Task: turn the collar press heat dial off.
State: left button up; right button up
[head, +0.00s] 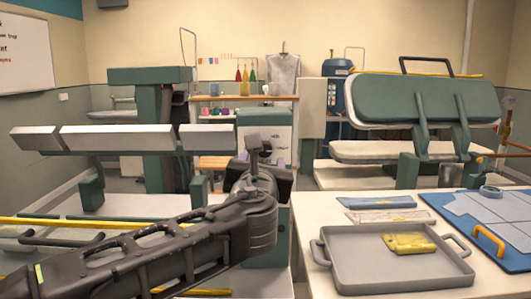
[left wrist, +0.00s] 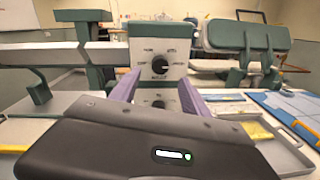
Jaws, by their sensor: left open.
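A white control panel (left wrist: 145,50) with a green top faces me in the left wrist view. It carries a round black dial (left wrist: 160,66) with a light pointer mark and small labels around it, too blurred to read. A second dial (left wrist: 157,104) sits below, partly hidden by my gripper body. I cannot tell from the labels which is the heat dial. My left gripper (left wrist: 158,84) is open and empty, its purple fingers on either side of the upper dial's line, apparently short of the panel. In the head view the left gripper (head: 262,160) covers much of the panel (head: 276,130).
Green presses with pale boards (head: 120,137) stand left, and another press (head: 430,105) stands right. A grey tray (head: 345,278) with a yellow item (head: 408,243) and a blue board (head: 480,222) lie on the right table. Shelves stand behind the panel.

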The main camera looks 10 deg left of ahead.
aim_at(265, 149)
pick_arm(q)
jog(key=w+a+p, duration=0.1)
jog(key=w, duration=0.6)
jog(key=shift+w+a, duration=0.2)
jog(key=shift+w, duration=0.05)
grip_shut()
dwell(0.4)
